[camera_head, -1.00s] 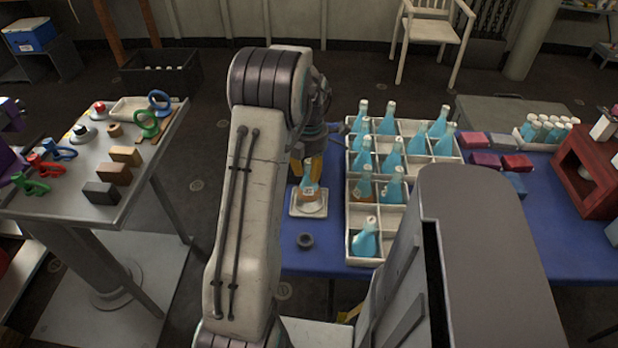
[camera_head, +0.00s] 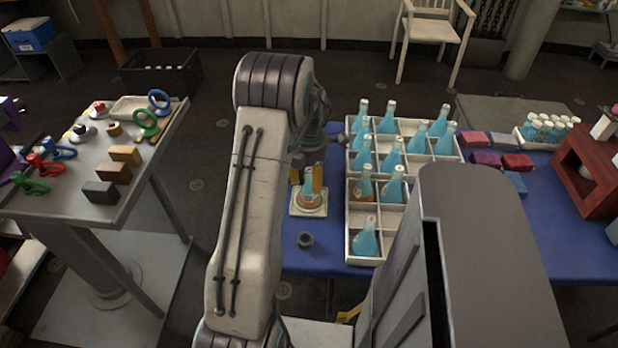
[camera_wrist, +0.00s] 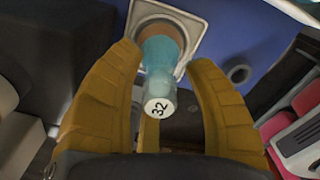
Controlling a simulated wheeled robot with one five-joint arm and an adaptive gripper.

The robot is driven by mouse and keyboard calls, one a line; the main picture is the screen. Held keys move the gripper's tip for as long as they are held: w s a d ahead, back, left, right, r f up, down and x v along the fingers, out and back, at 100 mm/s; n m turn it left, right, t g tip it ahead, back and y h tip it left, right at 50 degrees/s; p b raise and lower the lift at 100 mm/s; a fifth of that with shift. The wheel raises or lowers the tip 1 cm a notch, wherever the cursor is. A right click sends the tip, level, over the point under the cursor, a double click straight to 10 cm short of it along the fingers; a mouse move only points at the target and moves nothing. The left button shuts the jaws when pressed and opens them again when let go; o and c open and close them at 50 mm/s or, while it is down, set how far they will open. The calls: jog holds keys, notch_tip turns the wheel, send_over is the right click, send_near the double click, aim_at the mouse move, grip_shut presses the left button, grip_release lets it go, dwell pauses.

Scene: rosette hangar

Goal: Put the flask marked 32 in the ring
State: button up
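The flask marked 32 (camera_wrist: 159,82) shows its pale cap with the number facing me in the wrist view. Its body is blue, with a brownish lower part. In the head view the flask (camera_head: 308,188) stands upright on a white square plate (camera_head: 296,210) at the blue table's left end. The plate's round ring (camera_wrist: 140,28) surrounds the flask's base in the wrist view. My gripper (camera_wrist: 164,58) has its yellow fingers spread on both sides of the flask, with visible gaps. In the head view my arm partly hides the gripper.
A white divided crate (camera_head: 348,222) with several blue flasks stands just right of the plate. A small dark ring-shaped piece (camera_head: 305,240) lies in front of the plate. Red and blue boxes (camera_head: 487,160) and a red open case (camera_head: 590,175) are farther right.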

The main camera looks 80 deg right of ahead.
notch_tip(320, 180, up, 12)
jog(key=shift+p, duration=0.5)
jog(key=shift+r, duration=0.15)
dwell(0.3)
